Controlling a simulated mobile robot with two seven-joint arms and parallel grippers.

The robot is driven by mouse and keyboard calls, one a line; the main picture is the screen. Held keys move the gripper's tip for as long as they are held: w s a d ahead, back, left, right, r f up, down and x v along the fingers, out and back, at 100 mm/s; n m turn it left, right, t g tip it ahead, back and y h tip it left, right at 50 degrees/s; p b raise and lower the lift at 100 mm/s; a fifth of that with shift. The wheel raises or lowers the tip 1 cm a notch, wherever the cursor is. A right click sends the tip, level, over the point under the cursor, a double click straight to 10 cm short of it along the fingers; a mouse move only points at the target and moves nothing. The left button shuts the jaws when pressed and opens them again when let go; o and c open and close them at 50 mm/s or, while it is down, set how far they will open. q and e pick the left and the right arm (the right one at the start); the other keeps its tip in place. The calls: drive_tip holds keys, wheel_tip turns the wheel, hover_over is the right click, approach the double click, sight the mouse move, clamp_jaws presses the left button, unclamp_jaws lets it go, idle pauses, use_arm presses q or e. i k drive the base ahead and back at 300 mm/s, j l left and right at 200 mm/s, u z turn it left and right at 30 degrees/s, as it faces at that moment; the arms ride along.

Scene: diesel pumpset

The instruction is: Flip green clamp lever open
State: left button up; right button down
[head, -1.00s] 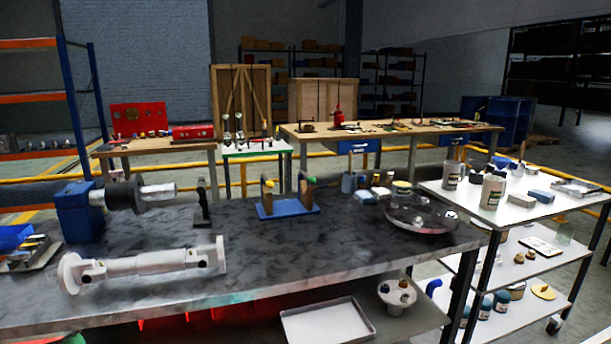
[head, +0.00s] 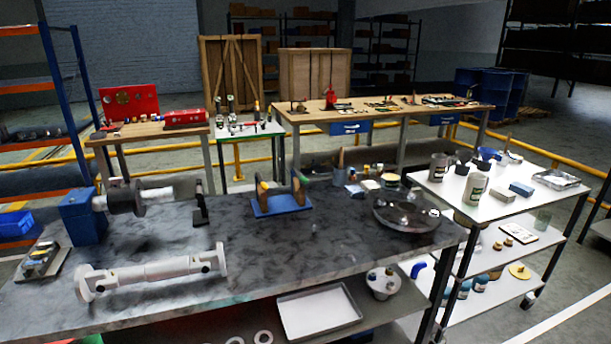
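A blue clamp fixture (head: 281,206) stands on the dark mottled bench, near its back edge at the middle of the head view. It has upright ends with small yellow and dark parts. Neither of my grippers shows in the head view.
A white shaft (head: 155,272) lies along the bench's (head: 330,240) front left. A blue-ended machine (head: 83,216) stands at the left and a round metal disc (head: 406,212) at the right. A white trolley (head: 480,195) is beyond the right end. The bench's middle is clear.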

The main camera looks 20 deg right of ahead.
sight(304, 181)
drive_tip(key=i+l, duration=0.7)
drive_tip(key=i, duration=0.25)
drive_tip(key=k+l+z, duration=0.05)
